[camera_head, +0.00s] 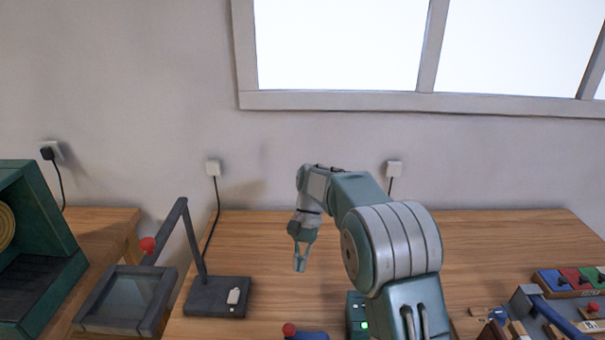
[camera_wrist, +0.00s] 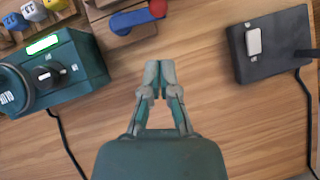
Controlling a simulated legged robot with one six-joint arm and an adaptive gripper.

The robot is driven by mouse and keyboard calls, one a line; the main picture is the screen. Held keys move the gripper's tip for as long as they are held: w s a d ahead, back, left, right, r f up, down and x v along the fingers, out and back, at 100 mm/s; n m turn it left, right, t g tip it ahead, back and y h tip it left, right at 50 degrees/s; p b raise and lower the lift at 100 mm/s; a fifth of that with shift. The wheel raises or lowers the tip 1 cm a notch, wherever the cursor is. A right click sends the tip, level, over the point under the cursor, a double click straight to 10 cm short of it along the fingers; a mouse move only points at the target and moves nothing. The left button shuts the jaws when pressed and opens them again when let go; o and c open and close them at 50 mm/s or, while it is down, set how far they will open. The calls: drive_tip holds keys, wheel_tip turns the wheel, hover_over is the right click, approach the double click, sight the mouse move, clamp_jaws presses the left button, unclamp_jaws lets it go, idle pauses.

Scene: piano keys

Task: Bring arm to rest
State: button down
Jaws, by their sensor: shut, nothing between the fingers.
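My gripper (camera_head: 300,262) points down above the wooden table (camera_head: 480,235) in the head view, to the right of a dark lamp-like stand. In the wrist view my gripper (camera_wrist: 159,68) has its fingertips together with nothing between them. Bare wood lies below and around the fingers. My arm reaches out from the lower right of the head view and bends down at the wrist. No piano keys can be made out for certain in either view.
The dark stand's base (camera_head: 217,297) carries a white switch and also shows in the wrist view (camera_wrist: 272,50). A green box with a lit display (camera_wrist: 55,75) stands left in the wrist view. A coloured panel (camera_head: 570,282) and wooden parts crowd the table's right.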

drive_tip(key=s+d+r+t, duration=0.3)
drive_tip(key=s+d+r, duration=0.2)
drive_tip(key=r, duration=0.3)
drive_tip(key=s+d+r+n+t+h, duration=0.1)
drive_tip(key=s+d+t, duration=0.3)
drive_tip(key=s, duration=0.6)
drive_tip(key=s+d+r+n+t, duration=0.2)
drive_tip(key=s+d+t, duration=0.3)
drive_tip(key=s, duration=0.5)
drive_tip(key=shift+s+d+r+h, duration=0.35)
drive_tip(key=shift+d+r, duration=0.35)
drive_tip(key=shift+d, duration=0.55)
